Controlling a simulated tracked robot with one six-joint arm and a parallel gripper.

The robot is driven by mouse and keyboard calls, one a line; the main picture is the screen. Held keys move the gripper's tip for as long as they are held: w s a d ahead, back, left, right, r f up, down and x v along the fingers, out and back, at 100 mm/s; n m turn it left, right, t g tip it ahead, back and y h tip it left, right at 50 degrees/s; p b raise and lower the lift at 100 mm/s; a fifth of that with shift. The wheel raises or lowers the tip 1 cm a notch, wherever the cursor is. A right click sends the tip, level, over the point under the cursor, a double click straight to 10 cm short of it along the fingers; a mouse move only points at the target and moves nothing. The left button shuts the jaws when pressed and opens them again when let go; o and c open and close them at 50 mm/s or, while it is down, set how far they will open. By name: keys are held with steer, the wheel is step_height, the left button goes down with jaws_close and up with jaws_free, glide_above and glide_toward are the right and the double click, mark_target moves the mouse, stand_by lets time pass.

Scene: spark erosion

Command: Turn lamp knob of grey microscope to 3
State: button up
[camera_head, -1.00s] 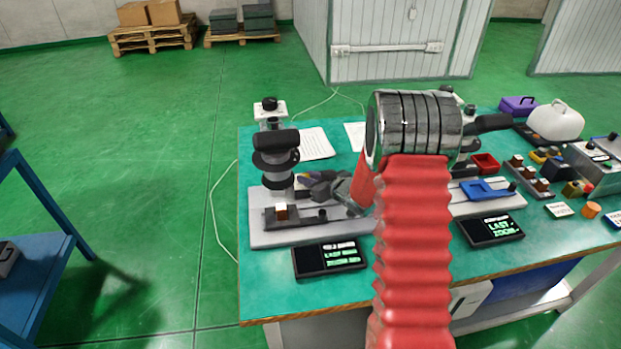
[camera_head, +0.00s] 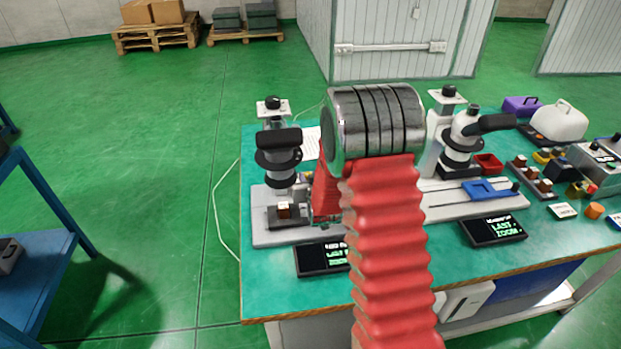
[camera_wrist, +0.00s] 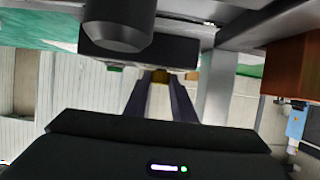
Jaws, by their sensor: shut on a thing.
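The grey microscope (camera_head: 283,176) stands at the left of the green table, with a black eyepiece head and a grey base plate. My arm covers the right part of its base. My gripper is hidden behind my arm in the head view. In the wrist view its two dark fingers (camera_wrist: 160,75) are close together around a small yellow-brown part (camera_wrist: 160,78), which I take to be the lamp knob. No scale or number on it can be read. A dark cylinder and block, probably of the microscope, fill the top of the wrist view.
A black display (camera_head: 320,259) lies in front of the grey microscope, partly behind my arm. A white microscope (camera_head: 459,160) stands to the right, with another display (camera_head: 493,230), a blue tray (camera_head: 484,191) and a red box (camera_head: 488,164). A blue shelf stands at far left.

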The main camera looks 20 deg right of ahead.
steer(key=shift+w+a+r+m+g+h, duration=0.1)
steer(key=shift+m+g+h, duration=0.05)
steer(key=shift+m+h, duration=0.35)
steer(key=shift+w+a+m+g+h, duration=0.15)
steer(key=shift+m+h, duration=0.25)
steer(key=shift+h, duration=0.2)
steer(key=shift+r+m+h, duration=0.1)
steer(key=shift+m+h, duration=0.3)
steer(key=shift+h, duration=0.1)
steer(key=o, duration=1.1)
steer(key=shift+s, duration=0.1)
steer(key=shift+c, duration=0.2)
steer(key=v, duration=1.3)
steer(key=shift+s+r, duration=0.15)
steer(key=shift+s, duration=0.1)
